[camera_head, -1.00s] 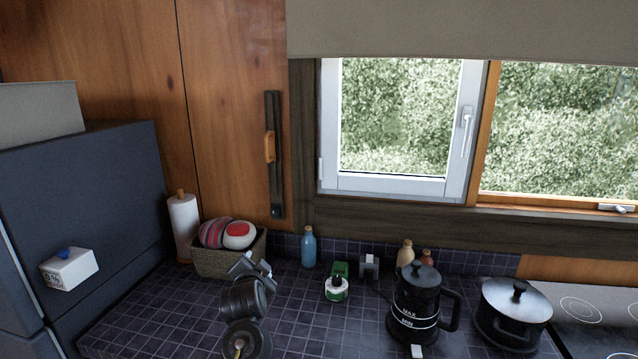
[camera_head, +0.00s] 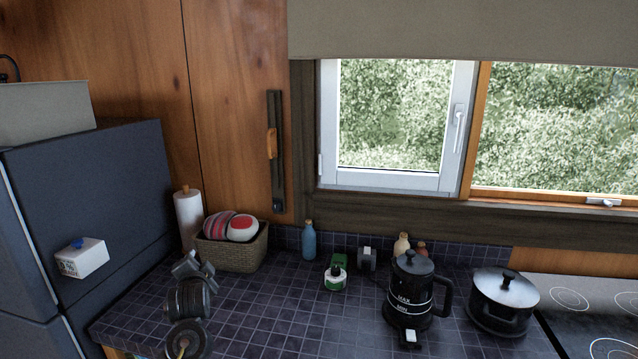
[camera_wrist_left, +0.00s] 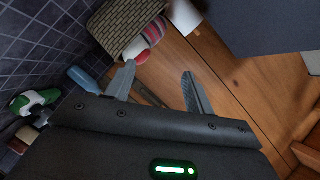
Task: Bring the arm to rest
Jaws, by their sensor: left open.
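My left gripper (camera_head: 196,268) is above the left part of the dark tiled counter (camera_head: 262,318), in front of the wicker basket (camera_head: 262,252). In the left wrist view, its two fingers (camera_wrist_left: 155,88) are spread apart with nothing between them. Beyond them that view shows the basket (camera_wrist_left: 112,30), the wooden cabinet front (camera_wrist_left: 215,85) and the blue bottle (camera_wrist_left: 82,78). My right gripper is not in either view.
A dark fridge (camera_head: 115,200) stands at the left, with a paper towel roll (camera_head: 189,218) beside the basket. The counter's front middle is clear.

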